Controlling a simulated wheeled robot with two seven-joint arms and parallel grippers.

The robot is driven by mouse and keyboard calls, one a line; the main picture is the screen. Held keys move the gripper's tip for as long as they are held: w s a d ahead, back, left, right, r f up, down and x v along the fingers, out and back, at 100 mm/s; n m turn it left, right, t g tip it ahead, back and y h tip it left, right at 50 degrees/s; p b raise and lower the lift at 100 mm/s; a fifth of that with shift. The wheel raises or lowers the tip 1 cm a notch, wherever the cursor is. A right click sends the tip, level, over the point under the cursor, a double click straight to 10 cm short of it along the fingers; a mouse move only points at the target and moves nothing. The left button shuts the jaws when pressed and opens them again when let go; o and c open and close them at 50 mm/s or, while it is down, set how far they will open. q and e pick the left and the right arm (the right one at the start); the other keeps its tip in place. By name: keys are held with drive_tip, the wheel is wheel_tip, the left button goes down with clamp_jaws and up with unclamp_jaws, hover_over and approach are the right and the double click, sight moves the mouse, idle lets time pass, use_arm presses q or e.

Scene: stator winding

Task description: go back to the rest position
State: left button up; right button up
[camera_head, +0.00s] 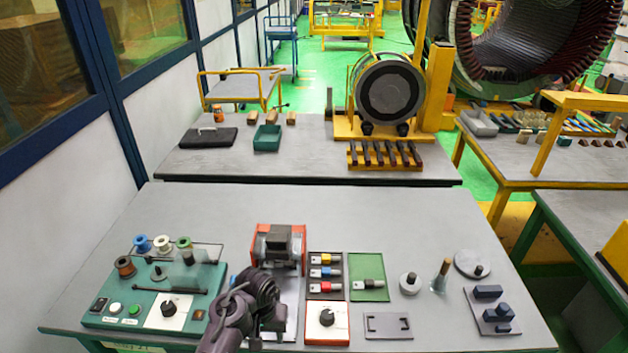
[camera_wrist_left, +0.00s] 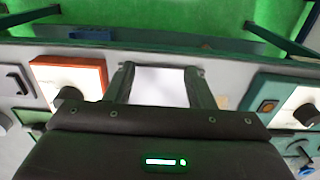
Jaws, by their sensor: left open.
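My left gripper (camera_head: 262,288) is above the front part of the grey work table (camera_head: 220,205). It is between the teal control panel (camera_head: 118,322) and the orange-edged box with a white dial plate (camera_head: 327,318). In the left wrist view its two fingers (camera_wrist_left: 160,88) stand apart, with a plain white patch seen between them. Nothing is held in it. The arm hides part of the table behind it. My right gripper does not show in either view.
A red-framed machine (camera_head: 278,248) stands just behind the gripper. Colored spools (camera_head: 162,243) stand on the teal panel. A dark tray with colored parts (camera_head: 325,272) and a green tray (camera_head: 368,275) lie to the right. The table's back strip is clear.

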use_arm(q)
drive_tip(key=s+a+f+b, duration=0.1)
drive_tip(key=s+f+b, duration=0.45)
drive_tip(key=f, duration=1.05)
drive_tip(key=s+a+f+b, duration=0.2)
drive_tip(key=s+f, duration=0.7)
drive_tip(key=f, duration=0.6)
drive_tip(key=s+a+f+m+b, duration=0.1)
drive_tip(key=s+a+f+b, duration=0.2)
drive_tip(key=s+f, duration=0.6)
drive_tip(key=s+a+f+m+t+b, duration=0.1)
drive_tip(key=s+a+f+b, duration=0.2)
drive_tip(key=s+f, duration=0.6)
drive_tip(key=s+a, duration=0.2)
drive_tip(key=s, duration=0.5)
drive_tip(key=shift+a+f, duration=0.15)
drive_tip(key=shift+a, duration=0.2)
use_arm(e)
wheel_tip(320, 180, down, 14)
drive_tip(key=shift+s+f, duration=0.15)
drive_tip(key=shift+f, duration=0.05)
use_arm(q)
drive_tip(key=shift+w, duration=0.1)
drive_tip(key=shift+c, duration=0.3)
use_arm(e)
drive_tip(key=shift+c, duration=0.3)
